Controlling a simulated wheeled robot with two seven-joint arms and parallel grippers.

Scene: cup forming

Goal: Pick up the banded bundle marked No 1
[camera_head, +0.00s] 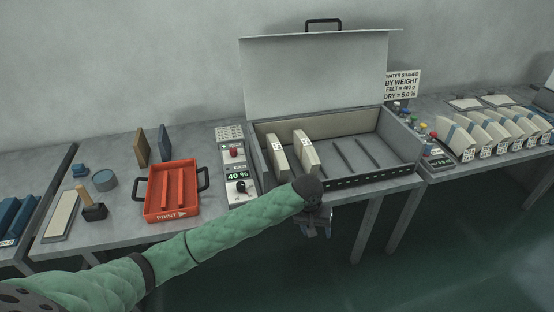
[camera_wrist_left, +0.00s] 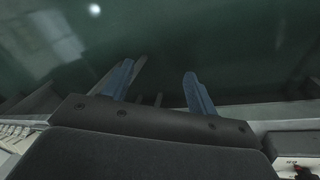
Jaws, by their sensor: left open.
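Several cream banded bundles (camera_head: 489,131) with blue bands stand tilted in a row on the right bench. Each has a small white label at its front, too small to read, so I cannot tell which is No 1. My left gripper (camera_head: 315,231) hangs in front of the middle bench, below the open case and well left of the bundles. In the left wrist view my left gripper (camera_wrist_left: 160,88) shows two blue fingers apart with only dark floor between them. Pale shapes at that view's left edge may be bundles. My right gripper is not in view.
An open-lidded grey case (camera_head: 385,166) holds two cream blocks (camera_head: 306,152) between dividers. Coloured knobs (camera_head: 411,116) stand at its right. Floor in front is clear.

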